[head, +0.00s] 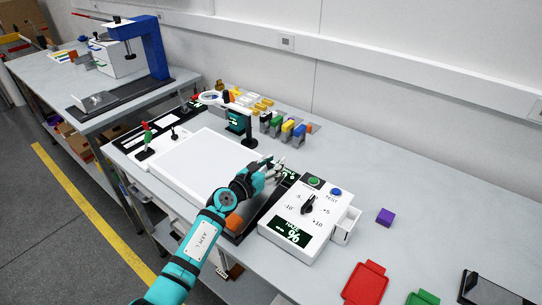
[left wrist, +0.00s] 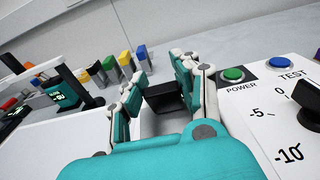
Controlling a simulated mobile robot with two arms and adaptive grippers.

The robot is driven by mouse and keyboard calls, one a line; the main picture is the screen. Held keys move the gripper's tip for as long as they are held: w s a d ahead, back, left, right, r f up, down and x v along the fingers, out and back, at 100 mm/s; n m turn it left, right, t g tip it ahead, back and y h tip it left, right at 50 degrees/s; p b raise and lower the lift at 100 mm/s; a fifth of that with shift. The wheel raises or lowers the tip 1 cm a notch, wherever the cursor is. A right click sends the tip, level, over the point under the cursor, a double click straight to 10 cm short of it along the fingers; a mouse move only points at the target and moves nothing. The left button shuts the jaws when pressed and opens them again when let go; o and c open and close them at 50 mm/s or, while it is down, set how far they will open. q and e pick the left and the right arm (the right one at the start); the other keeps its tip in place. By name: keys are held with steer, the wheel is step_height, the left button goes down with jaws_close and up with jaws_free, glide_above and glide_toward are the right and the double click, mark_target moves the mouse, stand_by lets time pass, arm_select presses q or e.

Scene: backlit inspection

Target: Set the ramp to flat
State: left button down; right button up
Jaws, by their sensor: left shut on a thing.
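My left gripper (head: 274,170) is at the right edge of the white light panel (head: 205,165). In the left wrist view, the fingers of my left gripper (left wrist: 165,82) are shut on a small black block-like handle (left wrist: 172,99). What the handle joins below is hidden by the gripper. A small dark display (head: 289,175) with green digits sits just right of the fingers, its reading partly covered. I cannot make out any part marked as the ramp, nor its setting. My right gripper is not in view.
A white haze tester (head: 290,222) with a black dial, green and blue buttons stands right of my gripper. Coloured blocks (head: 287,129) and a small teal-faced device (head: 236,122) stand behind.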

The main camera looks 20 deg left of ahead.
arm_select(q)
steer(key=f+g+p, duration=0.1)
steer(key=w+f+p, duration=0.1)
steer(key=f, duration=0.1)
steer(key=shift+w+d+f+g+y, duration=0.2)
steer(key=shift+g+y, duration=0.1)
steer(key=shift+g, duration=0.1)
step_height(320, 180, down, 2)
steer(key=shift+f+b, duration=0.1)
steer(key=shift+b, duration=0.45)
steer(key=shift+f+b, duration=0.3)
steer(key=shift+b, duration=0.05)
steer(key=shift+w+d+f, duration=0.1)
steer(key=shift+w+f, duration=0.05)
steer(key=shift+f, duration=0.15)
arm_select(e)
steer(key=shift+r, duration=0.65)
arm_select(q)
steer(key=c, duration=0.9)
jaws_free()
steer(key=shift+r, duration=0.1)
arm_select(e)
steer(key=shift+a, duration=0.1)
arm_select(q)
steer(key=v, duration=1.2)
